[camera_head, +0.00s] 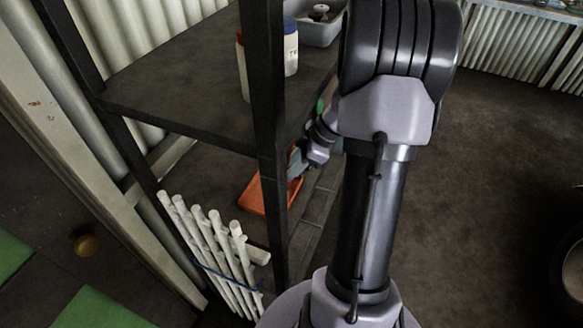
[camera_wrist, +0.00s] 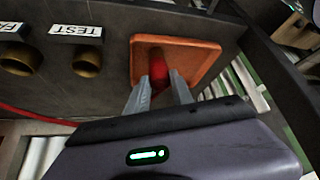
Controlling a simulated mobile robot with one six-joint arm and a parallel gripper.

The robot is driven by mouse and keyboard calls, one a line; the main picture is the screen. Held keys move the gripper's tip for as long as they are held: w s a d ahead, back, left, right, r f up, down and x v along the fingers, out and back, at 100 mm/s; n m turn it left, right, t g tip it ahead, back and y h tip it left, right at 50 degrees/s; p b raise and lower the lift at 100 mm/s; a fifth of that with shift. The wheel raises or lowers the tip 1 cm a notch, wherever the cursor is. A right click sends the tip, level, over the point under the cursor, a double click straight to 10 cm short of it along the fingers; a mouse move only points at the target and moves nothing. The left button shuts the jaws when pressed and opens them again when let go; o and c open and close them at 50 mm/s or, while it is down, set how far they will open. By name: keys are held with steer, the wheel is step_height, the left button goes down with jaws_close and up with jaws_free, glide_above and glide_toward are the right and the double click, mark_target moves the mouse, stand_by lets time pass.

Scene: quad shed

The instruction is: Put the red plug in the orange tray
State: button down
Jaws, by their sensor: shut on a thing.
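The orange tray (camera_head: 252,199) lies on the lower level of the dark shelf rack, partly hidden by a post. In the wrist view the tray (camera_wrist: 207,45) is a shallow square with a raised rim, just beyond my fingers. My gripper (camera_wrist: 158,90) is shut on the red plug (camera_wrist: 158,74), which shows between the fingertips against the inside of the tray. I cannot tell whether the plug touches the tray floor. In the head view my gripper (camera_head: 296,163) is beside the tray, partly hidden behind the post, and the plug is not distinguishable.
Two brass sockets stand left of the tray, one by a TEST label (camera_wrist: 76,29). A red cable (camera_wrist: 35,115) runs nearby. The rack post (camera_head: 267,130) stands close to my gripper. Bottles (camera_head: 290,47) stand on the upper shelf. Bundled white pipes (camera_head: 215,250) lean in front.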

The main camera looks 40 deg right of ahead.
steer(key=c, duration=1.1)
jaws_free()
steer(key=shift+f, duration=0.1)
steer(key=p+v, duration=0.4)
steer(key=v, duration=0.8)
steer(key=shift+r, duration=0.25)
